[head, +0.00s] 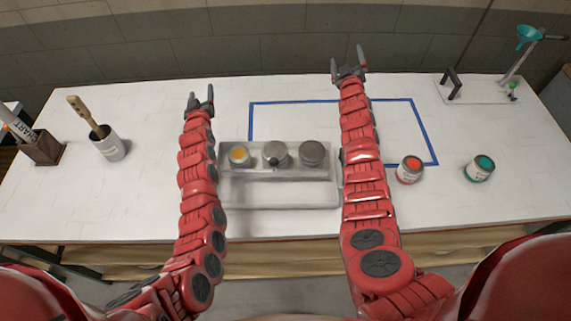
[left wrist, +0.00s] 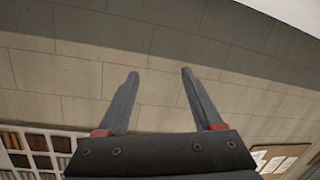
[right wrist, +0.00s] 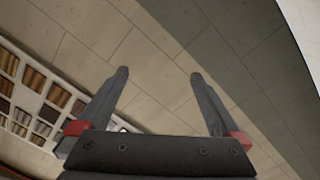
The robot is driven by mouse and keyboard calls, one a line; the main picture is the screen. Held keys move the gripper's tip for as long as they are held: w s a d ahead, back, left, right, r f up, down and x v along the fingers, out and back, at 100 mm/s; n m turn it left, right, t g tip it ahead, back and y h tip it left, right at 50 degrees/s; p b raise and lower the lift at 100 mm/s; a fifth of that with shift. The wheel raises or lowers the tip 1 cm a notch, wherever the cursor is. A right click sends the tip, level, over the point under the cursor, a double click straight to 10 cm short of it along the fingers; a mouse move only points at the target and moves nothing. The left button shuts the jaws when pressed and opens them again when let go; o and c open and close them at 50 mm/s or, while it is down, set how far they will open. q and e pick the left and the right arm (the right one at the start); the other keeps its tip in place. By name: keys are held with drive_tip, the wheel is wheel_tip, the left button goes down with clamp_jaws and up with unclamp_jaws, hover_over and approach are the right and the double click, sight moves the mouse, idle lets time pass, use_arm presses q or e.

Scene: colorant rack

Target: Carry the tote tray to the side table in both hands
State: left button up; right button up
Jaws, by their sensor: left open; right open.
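The tote tray (head: 280,204) is pale grey and sits on the white table between my two forearms in the head view. Several round containers stand in a row along its far part: one with an orange-yellow top (head: 239,155) and grey ones (head: 312,153). My left gripper (head: 201,104) is open and empty, beyond the tray's far left corner. My right gripper (head: 348,66) is open and empty, further out over the table's far edge. Both wrist views show spread, empty fingers (left wrist: 158,85) (right wrist: 158,85) against the wall. The right arm hides part of the tray's right end. No side table is identifiable.
A blue tape outline (head: 300,102) marks the table behind the tray. An orange-topped can (head: 410,169) and a teal-topped can (head: 480,168) stand right. A cup with a brush (head: 108,144) and a brown holder (head: 42,149) stand left. A stand with a funnel (head: 520,70) is back right.

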drive_tip(key=w+d+r+m+g+h, duration=0.1)
drive_tip(key=w+d+m+g+h, duration=0.15)
drive_tip(key=d, duration=0.25)
drive_tip(key=s+d+f+m+g+h, duration=0.2)
drive_tip(key=s+d+f+m+g, duration=0.15)
drive_tip(key=s+d+g, duration=0.35)
use_arm(q)
drive_tip(key=s+r+m+g+h, duration=0.1)
drive_tip(key=s+m+g, duration=0.4)
drive_tip(key=s+g, duration=1.1)
drive_tip(key=shift+a+r+h, duration=0.3)
drive_tip(key=shift+r, duration=0.55)
use_arm(e)
drive_tip(key=s+a+f+g+y, duration=0.1)
drive_tip(key=s+a+g+y, duration=0.1)
drive_tip(key=s+a+g, duration=0.2)
drive_tip(key=s+a+f+m+g+y, duration=0.1)
drive_tip(key=s+a+f+g+y, duration=0.1)
drive_tip(key=s+a, duration=0.7)
drive_tip(key=s+g+y, duration=0.1)
drive_tip(key=s+g, duration=0.1)
drive_tip(key=s, duration=0.3)
drive_tip(key=shift+a+f+y, duration=0.2)
drive_tip(key=shift+a+y, duration=0.15)
use_arm(q)
drive_tip(key=shift+f, duration=0.1)
use_arm(e)
drive_tip(key=shift+f+g, duration=0.1)
drive_tip(key=shift+g, duration=0.15)
